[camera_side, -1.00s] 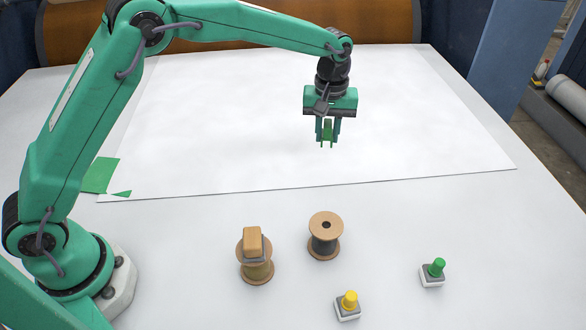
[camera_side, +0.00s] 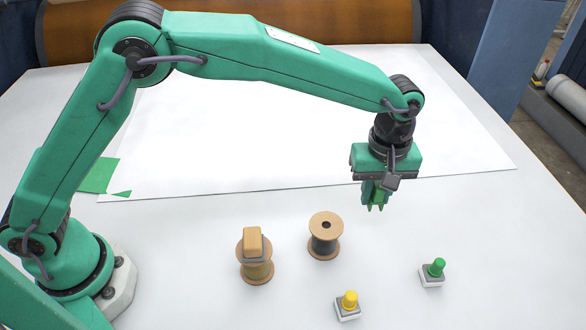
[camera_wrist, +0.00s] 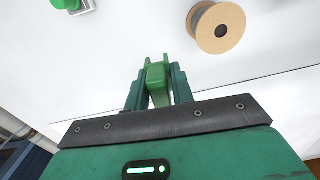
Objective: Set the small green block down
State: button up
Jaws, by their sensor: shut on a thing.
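My gripper (camera_side: 375,206) is shut on the small green block (camera_side: 377,196) and holds it above the white table, near the front edge of the white sheet. In the side view the fingers partly hide the block. In the wrist view the green block (camera_wrist: 158,78) sits between the two fingertips of my gripper (camera_wrist: 157,75). No surface touches the block from below as far as I can see.
A dark spool (camera_side: 325,236) stands to the left of my gripper. Another spool (camera_side: 257,270) carries a tan block (camera_side: 252,240). A yellow-knobbed button (camera_side: 348,305) and a green-knobbed button (camera_side: 433,272) stand in front. The white sheet (camera_side: 250,140) is mostly bare.

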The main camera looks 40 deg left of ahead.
jog(key=s+d, duration=0.7)
send_over(384, 232)
jog(key=shift+n, duration=0.4)
notch_tip(384, 232, down, 7)
jog(key=shift+w+r, duration=0.1)
jog(key=shift+f, duration=0.2)
jog(key=shift+f, duration=1.85)
jog(key=shift+f, duration=0.15)
jog(key=o, duration=1)
jog(key=shift+c, duration=0.2)
